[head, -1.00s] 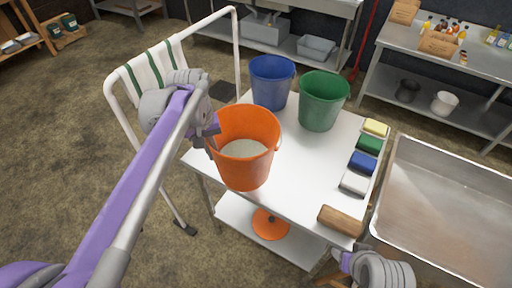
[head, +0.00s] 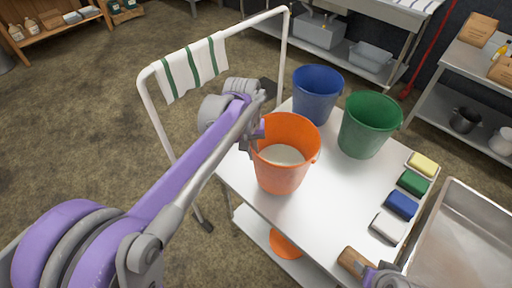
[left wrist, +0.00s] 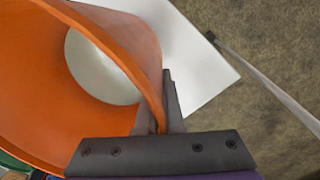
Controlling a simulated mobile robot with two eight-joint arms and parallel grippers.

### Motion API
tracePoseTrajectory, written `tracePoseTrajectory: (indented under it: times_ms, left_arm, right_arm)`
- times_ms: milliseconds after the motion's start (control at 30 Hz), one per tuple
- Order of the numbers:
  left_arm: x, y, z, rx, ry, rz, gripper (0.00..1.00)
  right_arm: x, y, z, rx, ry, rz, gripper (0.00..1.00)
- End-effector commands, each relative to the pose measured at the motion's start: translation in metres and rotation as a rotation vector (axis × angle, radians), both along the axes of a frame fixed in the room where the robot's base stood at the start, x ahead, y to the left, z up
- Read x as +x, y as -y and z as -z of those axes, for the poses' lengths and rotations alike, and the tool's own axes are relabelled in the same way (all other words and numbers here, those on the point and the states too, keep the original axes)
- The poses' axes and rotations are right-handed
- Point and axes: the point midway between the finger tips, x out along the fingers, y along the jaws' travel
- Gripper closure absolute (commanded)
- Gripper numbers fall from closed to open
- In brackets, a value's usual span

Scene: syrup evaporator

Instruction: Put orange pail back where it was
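The orange pail (head: 281,178) is upright over the near left part of the white-topped table (head: 330,205), with pale contents or bottom inside. I cannot tell whether its base touches the tabletop. My left gripper (head: 256,140) is at the pail's left rim. In the left wrist view, its fingers (left wrist: 166,112) are close together on either side of the rim of the orange pail (left wrist: 150,45). A blue pail (head: 316,98) and a green pail (head: 366,128) stand behind it on the table. My right gripper (head: 378,276) is partly visible at the bottom edge, its fingers unclear.
Yellow, green, blue and white brushes or sponges (head: 402,205) line the table's right side. A wooden block (head: 356,262) lies near the front. A metal pan (head: 465,240) is at right. A rail with a striped towel (head: 193,68) stands left. An orange disc (head: 284,246) is on the lower shelf.

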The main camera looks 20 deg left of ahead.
Motion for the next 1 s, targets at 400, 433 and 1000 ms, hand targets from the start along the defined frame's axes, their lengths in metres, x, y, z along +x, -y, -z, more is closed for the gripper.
tracePoseTrajectory:
  times_ms: [400,433,1000]
  left_arm:
    - [0.001,0.001,0.039,-0.002,0.001,0.000,1.00]
    - [0.001,0.001,0.040,-0.003,0.001,0.000,1.00]
    - [0.000,0.000,0.045,0.000,0.000,0.000,0.71]
  right_arm:
    - [-0.001,0.000,0.003,0.000,-0.001,0.000,0.43]
    - [-0.001,0.000,0.003,0.000,-0.001,0.000,0.43]
    - [-0.001,0.000,0.005,0.000,-0.003,0.000,0.43]
